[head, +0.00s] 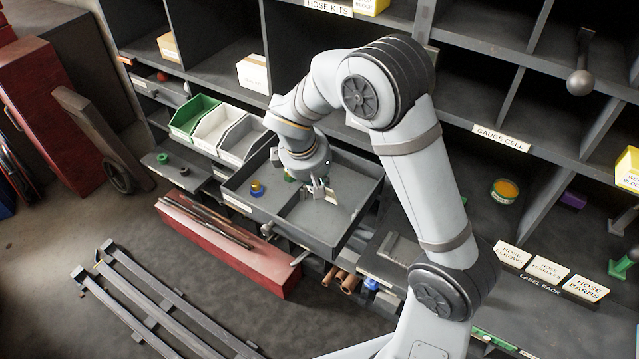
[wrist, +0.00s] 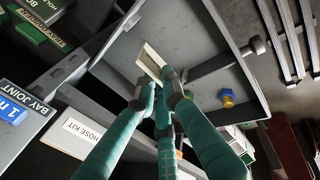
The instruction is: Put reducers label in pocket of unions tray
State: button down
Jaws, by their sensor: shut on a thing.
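My gripper (head: 316,188) is low over a grey divided tray (head: 292,234) pulled out from the shelving. In the wrist view its teal fingers (wrist: 166,82) are shut on a cream label card (wrist: 150,58), which stands out past the fingertips. The card also shows as a pale strip beside the gripper in the head view (head: 331,194). Its print is too small to read, and whether it touches the tray is unclear. A blue and yellow fitting (head: 257,188) stands in the tray's left compartment; it also shows in the wrist view (wrist: 228,98).
Green, white and grey bins (head: 215,130) stand behind the tray on the left. A red beam (head: 230,246) with rods on it lies below its front. A label rack (head: 541,286) with several cards is at the right. Shelf dividers and posts surround the arm.

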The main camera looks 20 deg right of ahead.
jog(key=shift+f+b, duration=3.6)
jog(key=shift+f, duration=0.4)
jog(key=c, duration=1.8)
grip_release()
jog(key=shift+r, duration=0.15)
jog(key=p+v, duration=0.5)
jog(key=v, duration=0.4)
jog(key=shift+p, duration=0.4)
jog(key=v, duration=1.2)
jog(key=shift+f, duration=0.25)
